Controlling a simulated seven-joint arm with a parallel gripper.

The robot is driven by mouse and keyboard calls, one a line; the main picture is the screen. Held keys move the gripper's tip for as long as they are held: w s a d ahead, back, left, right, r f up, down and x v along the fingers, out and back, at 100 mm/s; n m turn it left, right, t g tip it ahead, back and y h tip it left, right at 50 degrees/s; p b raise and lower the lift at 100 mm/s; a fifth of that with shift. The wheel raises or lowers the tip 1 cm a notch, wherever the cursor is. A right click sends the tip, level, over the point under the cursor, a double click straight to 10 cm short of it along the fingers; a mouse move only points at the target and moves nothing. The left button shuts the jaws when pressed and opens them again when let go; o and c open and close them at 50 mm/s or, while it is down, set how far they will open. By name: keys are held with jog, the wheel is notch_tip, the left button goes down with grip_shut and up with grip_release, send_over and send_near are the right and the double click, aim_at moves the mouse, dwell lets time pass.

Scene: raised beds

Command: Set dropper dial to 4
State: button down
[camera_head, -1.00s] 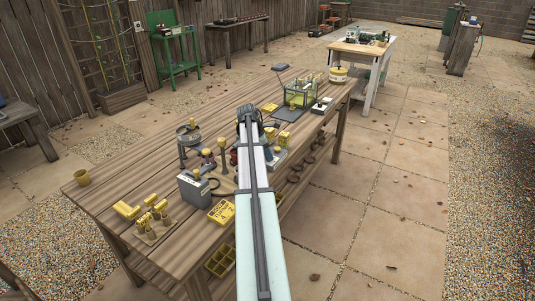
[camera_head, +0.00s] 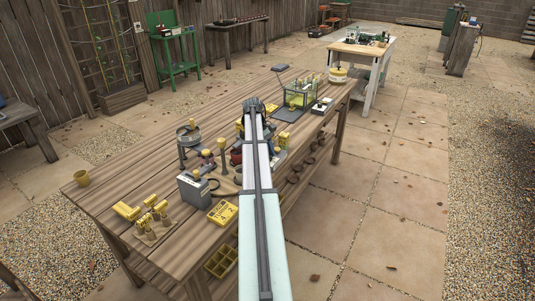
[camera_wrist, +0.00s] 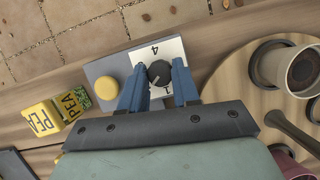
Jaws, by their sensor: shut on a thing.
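The dropper dial (camera_wrist: 159,71) is a dark round knob with a pale pointer line, in the middle of the wrist view. It sits on a white number card (camera_wrist: 169,49) on a grey base. A "4" shows beyond the knob and a "1" nearer the gripper; other marks are covered. The pointer line runs toward the lower left of the picture, away from the "4". My gripper (camera_wrist: 159,75) has its two blue fingers on either side of the knob and is shut on it. A yellow round button (camera_wrist: 107,88) is left of it. In the head view my arm hides the dial and fingertips.
Yellow PEA blocks (camera_wrist: 40,119) lie left in the wrist view. A round wooden board (camera_wrist: 235,90) with cups is close on the right.

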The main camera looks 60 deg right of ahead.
jog(key=shift+m+y, duration=0.4)
jog(key=shift+m, duration=0.6)
jog(key=c, duration=0.8)
grip_release()
